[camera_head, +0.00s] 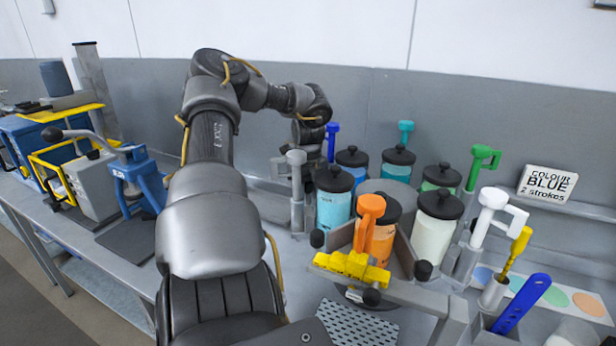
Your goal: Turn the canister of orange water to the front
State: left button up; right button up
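The canister of orange water (381,245) has a black lid and stands at the front of a round group of canisters. An orange upright handle (368,212) and a yellow bar (352,267) stand in front of it and partly hide it. My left arm reaches up through the middle and bends right at the back. My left gripper (308,132) is at the back left of the group, near a blue handle and a grey handle, apart from the orange canister. Its fingers are dark and too small to read. My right gripper is not in view.
Canisters of light blue (333,208), white (433,238), teal (397,171) and green (440,182) liquid share the group. Several coloured handles stand around it. A sign (547,183) reads "COLOUR BLUE 2 strokes". A blue press (138,182) stands on the left bench.

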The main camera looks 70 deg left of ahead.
pick_arm(q)
jog(key=shift+o, duration=1.1)
jog(key=shift+r, duration=0.15)
notch_tip(320, 180, up, 10)
jog(key=b, duration=0.2)
jog(key=shift+r+b, duration=0.25)
jog(key=shift+b, duration=0.1)
